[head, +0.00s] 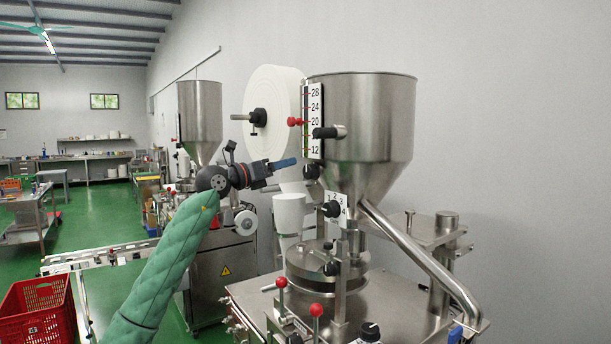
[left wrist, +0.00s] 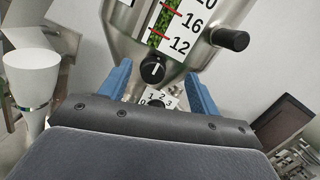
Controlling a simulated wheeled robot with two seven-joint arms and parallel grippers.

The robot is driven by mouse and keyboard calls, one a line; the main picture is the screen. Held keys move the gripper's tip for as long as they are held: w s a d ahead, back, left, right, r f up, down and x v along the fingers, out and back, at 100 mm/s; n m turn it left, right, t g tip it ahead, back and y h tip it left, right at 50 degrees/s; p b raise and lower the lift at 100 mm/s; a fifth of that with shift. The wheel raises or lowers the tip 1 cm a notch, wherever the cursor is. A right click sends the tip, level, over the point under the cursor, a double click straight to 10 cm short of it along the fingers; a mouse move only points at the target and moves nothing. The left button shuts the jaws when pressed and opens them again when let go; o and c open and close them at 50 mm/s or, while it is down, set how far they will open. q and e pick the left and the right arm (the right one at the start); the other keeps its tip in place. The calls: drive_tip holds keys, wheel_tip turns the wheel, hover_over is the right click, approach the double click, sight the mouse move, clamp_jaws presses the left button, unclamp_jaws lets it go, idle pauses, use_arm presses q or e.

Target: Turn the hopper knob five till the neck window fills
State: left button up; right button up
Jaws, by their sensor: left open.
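The steel hopper (head: 362,115) carries a numbered level scale (head: 314,120). In the left wrist view, a strip of green leaf shows in the scale's slot (left wrist: 160,25). A black knob (head: 313,171) sits on the hopper cone below the scale; its white pointer mark points up in the left wrist view (left wrist: 154,70). A second black knob (head: 332,209) sits lower at the neck, with a numbered dial plate (left wrist: 163,98). My left gripper (head: 287,164) is open with blue fingers, apart from both knobs. I cannot make out the neck window. My right gripper is not in view.
A large white paper roll (head: 270,112) stands left of the hopper, and a white funnel (head: 289,212) hangs below it. A black side handle (head: 329,132) sticks out by the scale. A slanted steel pipe (head: 420,258) runs down right. A red crate (head: 38,312) is at lower left.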

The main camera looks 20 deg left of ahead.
sight(307, 174)
use_arm(q)
drive_tip(key=shift+g+y, duration=0.5)
drive_tip(key=shift+g, duration=0.3)
drive_tip(key=w+d+f+p, duration=0.1)
drive_tip(key=w+d+p, duration=0.1)
drive_tip(key=w+d, duration=0.1)
drive_tip(key=w+d+f+p, duration=0.1)
drive_tip(key=w+p, duration=0.1)
drive_tip(key=shift+w+d+f, duration=0.25)
drive_tip(key=shift+d+f, duration=0.1)
drive_tip(key=shift+d, duration=0.05)
drive_tip(key=shift+w+d+f, duration=0.15)
drive_tip(key=shift+w+d, duration=0.1)
drive_tip(key=shift+w, duration=0.05)
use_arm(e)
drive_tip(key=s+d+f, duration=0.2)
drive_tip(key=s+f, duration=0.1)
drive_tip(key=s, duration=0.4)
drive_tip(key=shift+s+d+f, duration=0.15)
use_arm(q)
drive_tip(key=c, duration=1)
drive_tip(key=shift+o, duration=0.2)
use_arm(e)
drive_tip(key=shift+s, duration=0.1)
